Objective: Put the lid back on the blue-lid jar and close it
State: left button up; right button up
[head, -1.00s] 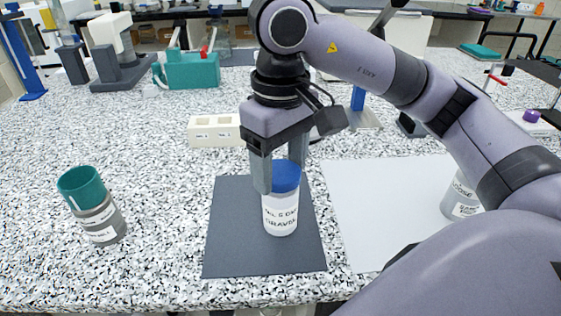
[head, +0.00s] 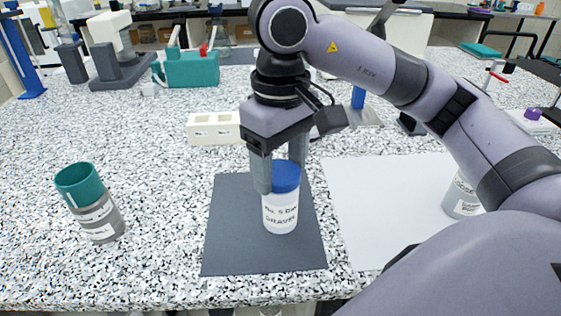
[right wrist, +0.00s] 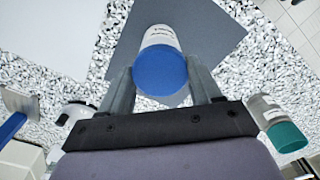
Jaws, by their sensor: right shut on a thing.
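The blue-lid jar (head: 280,216) stands upright on the dark grey mat. It is white with a printed label. Its blue lid (head: 287,177) sits on top of the jar with no clear gap showing. My right gripper (head: 279,180) points down and is shut on the lid, one finger on each side. In the right wrist view the lid (right wrist: 160,72) is between the two fingers, with the jar's white body (right wrist: 160,36) beyond it. My left gripper is out of view.
A teal-lid jar (head: 92,205) stands at the left. Another jar (head: 461,198) at the right is partly hidden by my right arm. A white block with openings (head: 213,130) stands behind the dark mat (head: 225,250). A white sheet (head: 350,215) lies to the right.

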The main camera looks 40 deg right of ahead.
jog(key=shift+f+b, duration=0.25)
jog(key=shift+b, duration=0.05)
dwell(0.5)
jog(key=o, duration=1.1)
